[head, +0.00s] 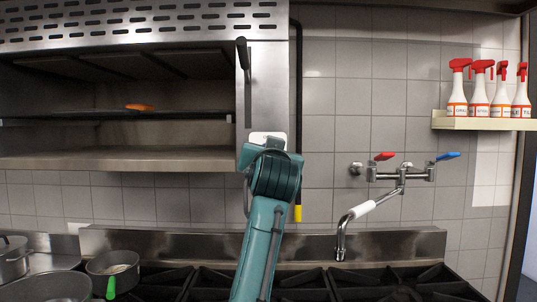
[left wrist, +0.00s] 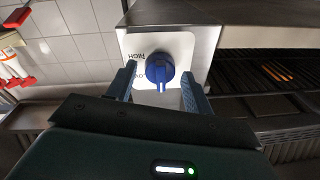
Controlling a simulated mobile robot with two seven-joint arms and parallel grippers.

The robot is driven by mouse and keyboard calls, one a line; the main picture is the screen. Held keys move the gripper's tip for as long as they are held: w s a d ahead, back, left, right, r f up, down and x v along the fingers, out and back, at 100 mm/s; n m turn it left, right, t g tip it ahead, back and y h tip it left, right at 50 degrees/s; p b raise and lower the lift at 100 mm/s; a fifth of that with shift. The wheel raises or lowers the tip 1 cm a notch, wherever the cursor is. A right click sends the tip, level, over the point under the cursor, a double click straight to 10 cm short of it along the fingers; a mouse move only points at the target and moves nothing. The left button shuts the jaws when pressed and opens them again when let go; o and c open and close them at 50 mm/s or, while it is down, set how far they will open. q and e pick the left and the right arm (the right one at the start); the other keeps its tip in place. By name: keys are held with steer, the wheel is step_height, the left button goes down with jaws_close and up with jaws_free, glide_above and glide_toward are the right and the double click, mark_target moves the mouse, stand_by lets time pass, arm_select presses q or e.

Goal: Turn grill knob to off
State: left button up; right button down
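The blue grill knob (left wrist: 160,70) sits on a white plate (left wrist: 182,44) at the end of the steel grill housing in the left wrist view. "HIGH" is printed on the plate, and another label is partly hidden near the left finger. My left gripper (left wrist: 158,73) is open, with one finger on each side of the knob. I cannot tell whether either finger touches it. In the head view, my teal arm hides the knob, and only the top of the white plate (head: 268,137) shows above the wrist. My right gripper is not in view.
The open grill (head: 120,161) holds a rack with an orange-brown food item (head: 139,107). A long handle (head: 243,60) hangs beside it. A wall tap (head: 400,176) and a shelf of spray bottles (head: 480,123) are right. Pots (head: 112,270) and burners (head: 400,285) lie below.

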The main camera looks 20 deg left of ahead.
arm_select(q)
steer(key=shift+o, duration=0.3)
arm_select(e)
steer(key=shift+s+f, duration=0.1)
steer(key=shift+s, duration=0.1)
arm_select(q)
steer(key=b+v, duration=0.4)
steer(key=v, duration=0.9)
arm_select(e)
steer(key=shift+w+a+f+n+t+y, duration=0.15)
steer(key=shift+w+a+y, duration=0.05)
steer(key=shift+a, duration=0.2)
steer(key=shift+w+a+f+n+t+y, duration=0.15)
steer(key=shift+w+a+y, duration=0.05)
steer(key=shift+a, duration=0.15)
arm_select(q)
steer(key=shift+s+d+f, duration=0.1)
steer(key=shift+s, duration=0.05)
